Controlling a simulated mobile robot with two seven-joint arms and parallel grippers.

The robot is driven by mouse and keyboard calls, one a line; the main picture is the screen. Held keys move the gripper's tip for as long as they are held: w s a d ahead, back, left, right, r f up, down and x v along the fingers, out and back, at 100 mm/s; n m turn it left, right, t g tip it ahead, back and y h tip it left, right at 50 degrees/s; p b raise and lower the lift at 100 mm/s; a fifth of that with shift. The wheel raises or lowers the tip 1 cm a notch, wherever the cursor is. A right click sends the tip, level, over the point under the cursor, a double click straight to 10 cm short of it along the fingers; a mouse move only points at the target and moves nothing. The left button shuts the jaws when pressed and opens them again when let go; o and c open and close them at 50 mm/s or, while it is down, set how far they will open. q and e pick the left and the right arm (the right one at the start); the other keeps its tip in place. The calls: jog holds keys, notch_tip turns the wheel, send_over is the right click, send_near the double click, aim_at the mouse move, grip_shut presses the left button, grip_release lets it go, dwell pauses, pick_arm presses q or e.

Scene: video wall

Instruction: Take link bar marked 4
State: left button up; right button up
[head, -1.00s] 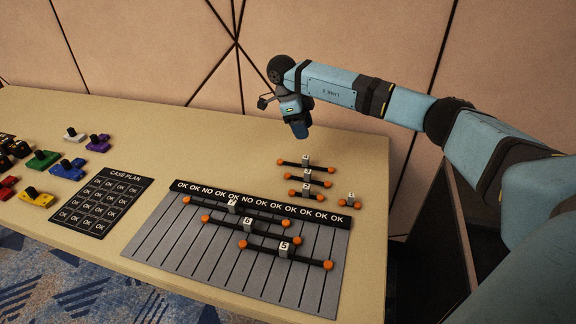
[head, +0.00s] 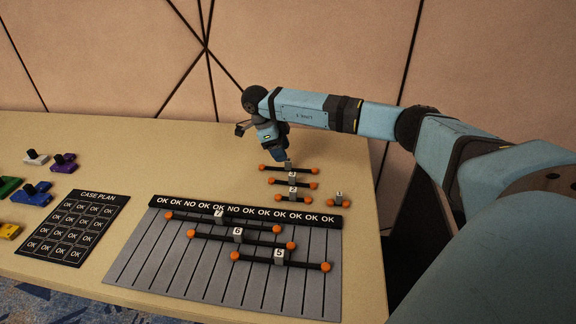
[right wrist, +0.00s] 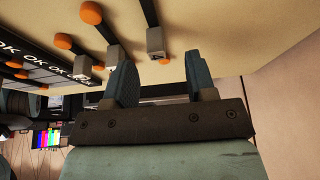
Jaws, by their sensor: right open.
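Several dark link bars with orange ball ends and grey number blocks lie at the right end of the table. The farthest and longest of this group (head: 303,170) has a block too small to read; by its place in the row it looks like bar 4. My right gripper (head: 281,157) is open and empty, pointing down just above and behind that bar's block. In the right wrist view, my two fingers (right wrist: 160,60) stand apart, and a grey block (right wrist: 155,40) on a dark bar shows beyond the gap between them. My left gripper is out of view.
Bars marked 7 (head: 245,224), 6 (head: 265,241) and 5 (head: 300,264) lie on the grey striped board (head: 150,270). A small short piece (head: 339,199) sits right of the bar row. A case plan card (head: 68,228) and coloured pieces lie left. The table's back left is clear.

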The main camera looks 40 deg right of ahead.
aim_at(288, 169)
jog(key=b+x, duration=0.1)
jog(key=x, duration=0.4)
jog(key=shift+s+f, duration=0.1)
jog(key=shift+s, duration=0.15)
jog(key=shift+a, duration=0.1)
jog(key=shift+c, duration=0.2)
grip_shut()
